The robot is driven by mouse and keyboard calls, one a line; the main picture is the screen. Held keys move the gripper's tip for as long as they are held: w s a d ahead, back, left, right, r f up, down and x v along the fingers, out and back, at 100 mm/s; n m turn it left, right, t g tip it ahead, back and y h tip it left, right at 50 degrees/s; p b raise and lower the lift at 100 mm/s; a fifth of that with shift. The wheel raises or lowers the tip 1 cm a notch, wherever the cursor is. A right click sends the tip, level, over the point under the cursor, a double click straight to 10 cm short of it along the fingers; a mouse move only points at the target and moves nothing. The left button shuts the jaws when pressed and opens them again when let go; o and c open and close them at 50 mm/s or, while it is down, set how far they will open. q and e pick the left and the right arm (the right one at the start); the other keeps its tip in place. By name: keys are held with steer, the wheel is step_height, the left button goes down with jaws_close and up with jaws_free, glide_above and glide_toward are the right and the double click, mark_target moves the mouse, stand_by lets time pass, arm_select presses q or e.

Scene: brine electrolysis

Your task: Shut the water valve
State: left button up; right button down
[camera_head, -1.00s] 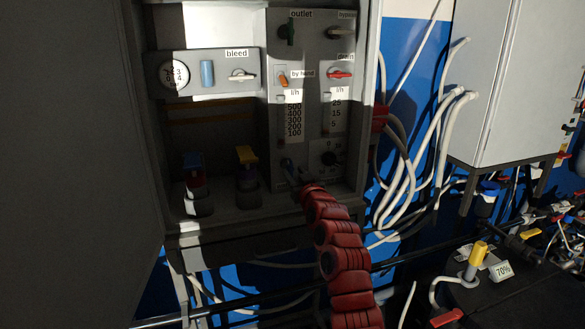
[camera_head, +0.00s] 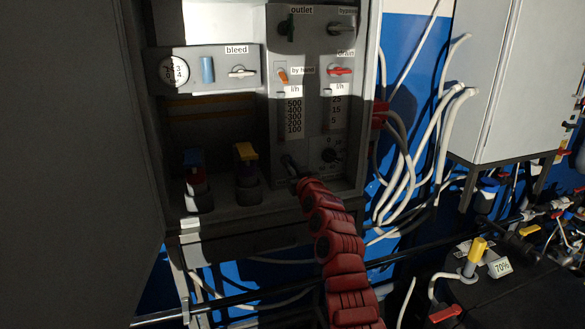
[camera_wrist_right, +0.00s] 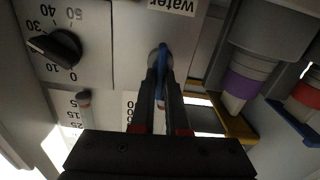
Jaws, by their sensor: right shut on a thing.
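The water valve's blue lever (camera_wrist_right: 163,58) shows in the right wrist view beside the "water" label (camera_wrist_right: 172,5). It stands out from a round base on the grey panel. The two dark fingers of my right gripper (camera_wrist_right: 160,88) are shut on this lever. In the head view my right gripper (camera_head: 294,176) is at the lower part of the panel, at the end of my red arm. There the lever is small, dark and mostly hidden by the gripper. My left gripper is not in view.
A black dial (camera_wrist_right: 55,48) sits beside the lever. Above are flow scales (camera_head: 293,117) and the outlet (camera_head: 287,27), bypass (camera_head: 341,29) and bleed (camera_head: 241,71) valves. A yellow-topped fitting (camera_head: 246,152) stands to the left. White hoses (camera_head: 425,135) hang at the right.

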stand_by(0.4)
steer(key=m+b, duration=0.2)
steer(key=m, duration=0.4)
steer(key=m+b, duration=0.2)
steer(key=m, duration=0.4)
steer(key=m+b, duration=0.2)
steer(key=m, duration=0.4)
steer(key=shift+w+d+f+m, duration=0.15)
steer(key=shift+d+f+m, duration=0.15)
steer(key=shift+d, duration=0.1)
stand_by(0.4)
steer(key=c, duration=0.9)
jaws_free()
